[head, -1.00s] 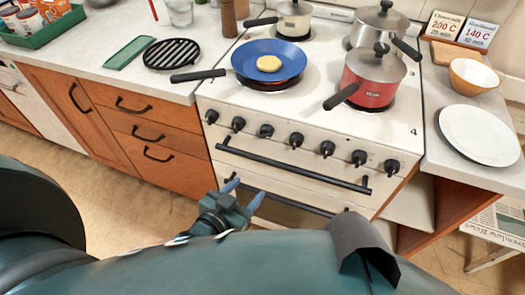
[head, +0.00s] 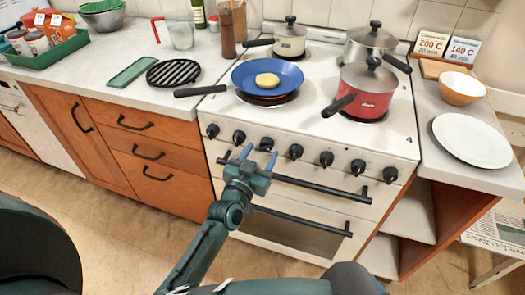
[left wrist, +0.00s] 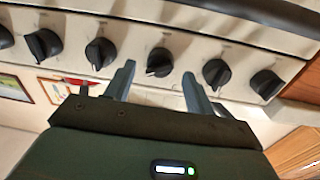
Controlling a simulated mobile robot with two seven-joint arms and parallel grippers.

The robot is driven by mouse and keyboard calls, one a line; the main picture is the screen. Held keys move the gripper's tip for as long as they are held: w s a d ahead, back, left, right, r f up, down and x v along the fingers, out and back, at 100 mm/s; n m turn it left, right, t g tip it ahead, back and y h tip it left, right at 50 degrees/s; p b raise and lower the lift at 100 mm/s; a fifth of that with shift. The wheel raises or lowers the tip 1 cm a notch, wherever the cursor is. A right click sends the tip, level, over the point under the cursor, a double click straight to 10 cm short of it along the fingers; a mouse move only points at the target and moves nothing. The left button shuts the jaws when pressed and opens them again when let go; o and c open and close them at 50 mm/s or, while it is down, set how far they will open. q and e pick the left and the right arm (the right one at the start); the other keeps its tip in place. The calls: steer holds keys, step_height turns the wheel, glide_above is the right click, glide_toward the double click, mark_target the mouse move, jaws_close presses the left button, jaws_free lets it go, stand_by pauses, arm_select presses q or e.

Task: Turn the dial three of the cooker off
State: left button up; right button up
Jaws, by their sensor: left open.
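The cooker (head: 310,215) has a row of black dials along its front panel. The third dial from the left (head: 266,144) is just beyond my left gripper (head: 259,157). The gripper is open, its two blue-grey fingers pointing at the panel. In the left wrist view the same dial (left wrist: 160,62) lies between the fingertips (left wrist: 158,78), with a gap on each side. Its grip looks turned compared with its neighbours. I cannot tell whether the fingers reach around it. My right gripper is not in view.
A blue pan (head: 290,75) sits on a glowing orange hob ring. A red pot (head: 366,92) and two other pots stand on the hob. The oven handle (head: 318,186) runs below the dials, close to my left gripper. A white plate (head: 470,140) is on the right counter.

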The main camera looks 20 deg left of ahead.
arm_select(q)
steer(key=shift+w+d, duration=0.1)
steer(key=shift+w, duration=0.7)
steer(key=shift+c, duration=0.2)
steer(key=c, duration=0.9)
